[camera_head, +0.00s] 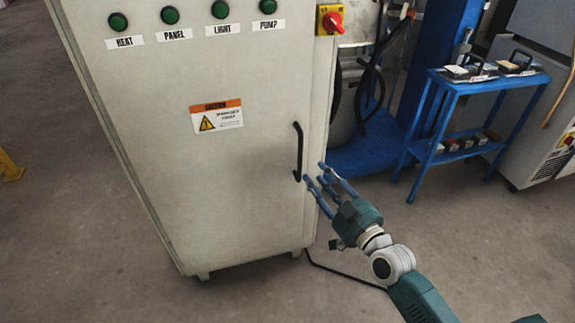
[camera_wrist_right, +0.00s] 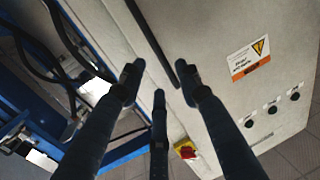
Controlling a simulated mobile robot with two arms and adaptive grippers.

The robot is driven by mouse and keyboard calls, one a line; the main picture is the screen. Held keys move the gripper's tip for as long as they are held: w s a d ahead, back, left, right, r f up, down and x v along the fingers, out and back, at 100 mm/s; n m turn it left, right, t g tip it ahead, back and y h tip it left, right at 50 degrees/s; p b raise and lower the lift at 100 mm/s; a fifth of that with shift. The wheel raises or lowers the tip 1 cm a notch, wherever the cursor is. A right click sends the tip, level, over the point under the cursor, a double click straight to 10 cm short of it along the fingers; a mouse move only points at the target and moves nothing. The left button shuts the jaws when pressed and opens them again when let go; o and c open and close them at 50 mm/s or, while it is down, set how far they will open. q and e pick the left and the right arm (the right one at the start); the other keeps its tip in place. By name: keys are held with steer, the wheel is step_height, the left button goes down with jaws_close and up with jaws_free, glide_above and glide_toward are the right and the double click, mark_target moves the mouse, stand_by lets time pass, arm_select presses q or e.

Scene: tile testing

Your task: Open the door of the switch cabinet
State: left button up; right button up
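The switch cabinet (camera_head: 235,165) is a tall off-white box whose front door looks closed. A black bar handle (camera_head: 298,152) stands upright near the door's right edge. My right gripper (camera_head: 316,175) is at the right of the handle's lower end, with its fingers pointing at the door and spread apart. In the right wrist view the handle (camera_wrist_right: 150,40) runs in between the open fingertips (camera_wrist_right: 158,77), and no finger is clearly closed on it. Whether a fingertip touches it I cannot tell. My left gripper is not in view.
Several green buttons and a red rotary switch (camera_head: 333,22) sit at the cabinet's top. A caution label (camera_head: 216,117) is on the door. A blue trolley (camera_head: 455,88) and hoses stand to the right. A black cable lies on the floor by the cabinet. The floor in front is clear.

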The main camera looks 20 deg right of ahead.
glide_above(300, 178)
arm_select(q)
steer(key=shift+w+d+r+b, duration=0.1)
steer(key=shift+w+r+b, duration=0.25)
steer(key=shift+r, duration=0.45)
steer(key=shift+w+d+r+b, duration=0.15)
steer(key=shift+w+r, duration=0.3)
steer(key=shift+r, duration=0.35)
arm_select(e)
steer(key=shift+w+d+f, duration=0.1)
steer(key=shift+w+d, duration=0.05)
steer(key=shift+w, duration=0.25)
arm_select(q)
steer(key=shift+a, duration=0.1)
arm_select(e)
jaws_close()
